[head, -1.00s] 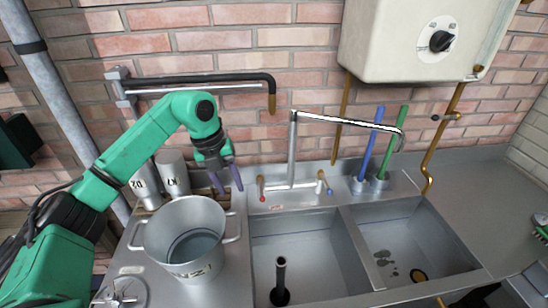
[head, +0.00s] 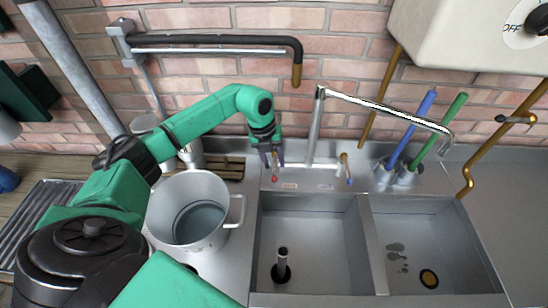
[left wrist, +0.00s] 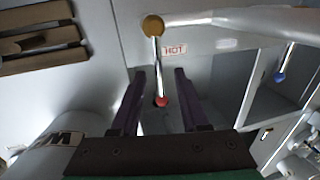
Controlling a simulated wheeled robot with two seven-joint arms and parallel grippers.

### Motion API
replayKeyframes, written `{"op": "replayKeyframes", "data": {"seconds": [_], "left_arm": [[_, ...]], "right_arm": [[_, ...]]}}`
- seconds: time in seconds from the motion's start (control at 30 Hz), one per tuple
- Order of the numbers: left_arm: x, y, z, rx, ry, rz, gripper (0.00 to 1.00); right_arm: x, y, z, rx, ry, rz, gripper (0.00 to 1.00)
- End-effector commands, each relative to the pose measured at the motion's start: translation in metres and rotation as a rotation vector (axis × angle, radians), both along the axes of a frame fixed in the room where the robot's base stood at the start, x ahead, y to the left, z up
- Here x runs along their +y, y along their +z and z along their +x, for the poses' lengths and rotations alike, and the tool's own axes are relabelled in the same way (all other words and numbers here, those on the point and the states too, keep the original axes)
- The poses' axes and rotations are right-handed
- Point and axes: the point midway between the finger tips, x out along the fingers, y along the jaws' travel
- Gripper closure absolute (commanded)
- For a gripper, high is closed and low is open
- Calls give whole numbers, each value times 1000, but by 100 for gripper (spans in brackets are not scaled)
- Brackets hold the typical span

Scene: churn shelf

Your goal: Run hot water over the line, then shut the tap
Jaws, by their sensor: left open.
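The hot tap lever (left wrist: 158,75) has a red knob and stands by a HOT label (left wrist: 174,49). My left gripper (left wrist: 160,95) is open, its two purple fingers on either side of the red knob, not closed on it. In the head view my left gripper (head: 271,165) is down at the hot lever behind the left basin. The blue-knobbed lever (head: 346,170) stands to its right. The swivel spout (head: 385,106) points right, over the divider and right basin (head: 420,245); no water shows from it. The left basin (head: 325,235) has an upright standpipe (head: 282,262). My right gripper is not in view.
A steel pot (head: 188,212) with liquid in it stands left of the basins. A wall heater (head: 455,30) with a dial reading OFF hangs at upper right. Blue and green handles (head: 408,135) stand in holders. A slatted wooden rack (left wrist: 35,38) lies behind.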

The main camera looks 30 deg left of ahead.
Motion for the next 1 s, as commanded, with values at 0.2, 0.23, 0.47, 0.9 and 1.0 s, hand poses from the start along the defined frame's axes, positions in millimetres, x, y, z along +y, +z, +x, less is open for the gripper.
{"op": "replayKeyframes", "data": {"seconds": [0.2, 0.23, 0.47, 0.9, 1.0], "left_arm": [[-1, -6, 0, 0, 0, 1, 55], [-1, -6, 0, 0, 0, 1, 55], [-1, -5, 0, 0, 0, 0, 100], [0, -5, 1, -2, 1, 1, 100], [0, -5, 1, -2, 2, 1, 100]], "right_arm": [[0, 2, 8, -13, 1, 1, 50], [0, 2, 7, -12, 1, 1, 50], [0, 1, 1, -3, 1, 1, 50], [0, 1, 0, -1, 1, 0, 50], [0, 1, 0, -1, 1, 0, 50]]}}
